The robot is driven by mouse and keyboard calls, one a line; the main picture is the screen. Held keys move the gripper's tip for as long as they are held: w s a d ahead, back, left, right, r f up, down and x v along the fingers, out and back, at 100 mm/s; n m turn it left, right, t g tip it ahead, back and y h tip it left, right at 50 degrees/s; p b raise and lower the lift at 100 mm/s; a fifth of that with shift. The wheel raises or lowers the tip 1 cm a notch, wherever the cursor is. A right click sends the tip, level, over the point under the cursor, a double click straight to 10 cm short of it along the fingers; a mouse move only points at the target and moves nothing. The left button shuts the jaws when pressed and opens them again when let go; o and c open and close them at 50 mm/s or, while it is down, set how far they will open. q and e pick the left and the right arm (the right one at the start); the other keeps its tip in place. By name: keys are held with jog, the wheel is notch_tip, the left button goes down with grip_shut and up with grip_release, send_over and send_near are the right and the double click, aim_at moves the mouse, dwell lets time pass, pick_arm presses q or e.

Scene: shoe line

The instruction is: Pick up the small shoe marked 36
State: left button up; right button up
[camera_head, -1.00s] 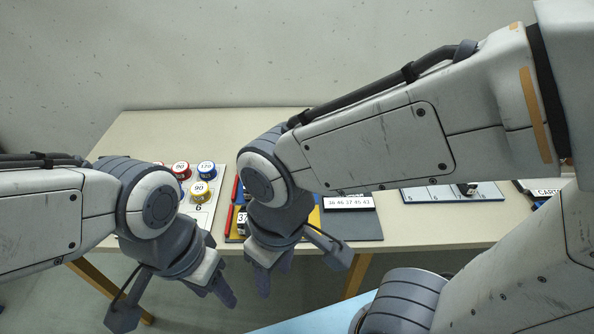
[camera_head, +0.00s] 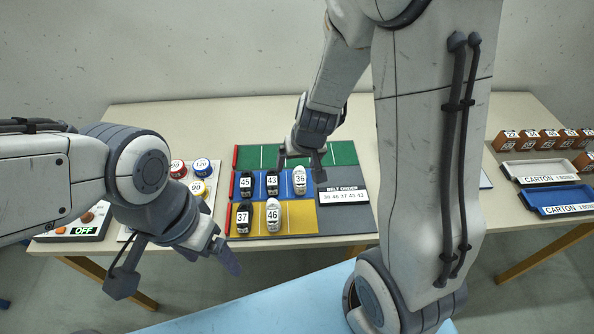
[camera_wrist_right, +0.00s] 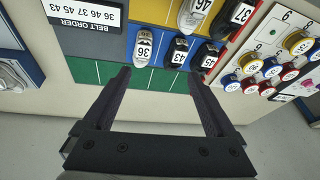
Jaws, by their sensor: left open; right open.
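The white shoe marked 36 (camera_head: 299,179) stands at the right end of the blue row on the rack board, in the head view. It also shows in the right wrist view (camera_wrist_right: 143,45), ahead of the fingers. My right gripper (camera_head: 302,158) is open and empty, over the green strip behind the shoe and apart from it. Its two fingers (camera_wrist_right: 160,90) show spread in the wrist view. My left gripper (camera_head: 228,250) is open and empty, at the table's front edge, left of the board.
Black shoes marked 43 (camera_head: 272,181) and 45 (camera_head: 246,184) stand left of it. Shoes 37 (camera_head: 243,217) and 46 (camera_head: 273,215) stand on the yellow row. A belt order sign (camera_head: 344,197) lies close on the right. The green strip (camera_head: 337,152) is empty.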

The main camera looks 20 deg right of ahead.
jog(key=m+h, duration=0.1)
jog(key=h, duration=0.1)
send_near(300, 175)
jog(key=shift+s+d+f, duration=0.1)
jog(key=shift+s+d, duration=0.1)
jog(key=shift+d, duration=0.05)
jog(key=shift+m, duration=0.3)
jog(key=b+x, duration=0.3)
jog(key=x, duration=0.1)
jog(key=shift+w+f, duration=0.1)
jog(key=shift+f, duration=0.25)
jog(key=b+x, duration=0.1)
jog(key=x, duration=0.1)
jog(key=b+x, duration=0.2)
jog(key=x, duration=0.1)
jog(key=shift+w+a+f, duration=0.15)
jog(key=shift+w+f, duration=0.1)
jog(key=shift+w, duration=0.15)
jog(key=shift+r, duration=0.1)
grip_shut()
